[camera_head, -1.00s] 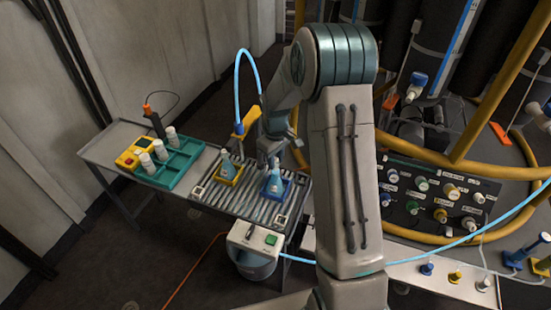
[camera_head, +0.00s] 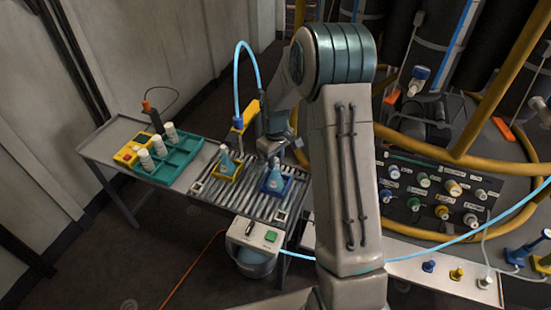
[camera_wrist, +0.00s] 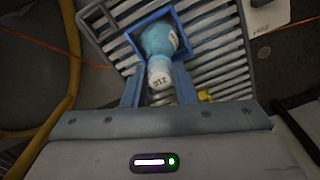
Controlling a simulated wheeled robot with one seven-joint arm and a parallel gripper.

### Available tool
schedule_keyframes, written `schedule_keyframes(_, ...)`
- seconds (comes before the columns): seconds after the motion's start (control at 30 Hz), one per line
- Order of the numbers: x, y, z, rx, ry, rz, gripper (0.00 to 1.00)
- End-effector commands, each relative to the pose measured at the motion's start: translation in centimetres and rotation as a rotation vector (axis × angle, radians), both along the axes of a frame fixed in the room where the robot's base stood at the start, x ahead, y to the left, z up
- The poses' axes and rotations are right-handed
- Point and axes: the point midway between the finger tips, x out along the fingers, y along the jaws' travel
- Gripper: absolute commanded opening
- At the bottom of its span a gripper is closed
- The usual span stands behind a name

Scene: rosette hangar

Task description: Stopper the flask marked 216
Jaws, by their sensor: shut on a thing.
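The flask marked 216 (camera_wrist: 160,41) is pale blue and stands in the blue tray (camera_head: 288,190) on the ribbed table. Its white upper part, marked 216, points toward the wrist camera. In the head view the flask (camera_head: 274,180) stands below my gripper (camera_head: 270,150). In the wrist view the fingers of my gripper (camera_wrist: 159,82) close on both sides of this white part, at the neck. I cannot make out a separate stopper there.
A second pale blue flask (camera_head: 226,164) stands in a yellow tray (camera_head: 220,176) close to the left. A teal rack (camera_head: 178,160) with white bottles is farther left. A blue hose (camera_head: 238,85) arches behind. A labelled knob panel (camera_head: 425,205) lies right of my arm.

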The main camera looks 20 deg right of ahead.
Motion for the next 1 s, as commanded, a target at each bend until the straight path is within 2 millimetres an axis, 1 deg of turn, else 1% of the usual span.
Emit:
schedule_keyframes(0.27,0.01,-0.01,-0.07,0.0,0.0,0.0,0.12)
schedule_keyframes(0.53,0.0,0.0,-0.7,0.0,0.0,0.0,0.12)
schedule_keyframes(0.73,0.0,0.0,-0.65,0.0,0.0,0.0,0.12)
schedule_keyframes(0.77,0.0,0.0,-0.65,0.0,0.0,0.0,0.31)
schedule_keyframes(0.8,-0.01,0.0,-0.65,0.0,0.0,0.0,0.42)
schedule_keyframes(0.83,-0.01,0.0,-0.65,0.0,0.0,0.0,0.5)
schedule_keyframes(1.0,-0.01,0.0,-0.65,0.0,0.0,0.0,0.51)
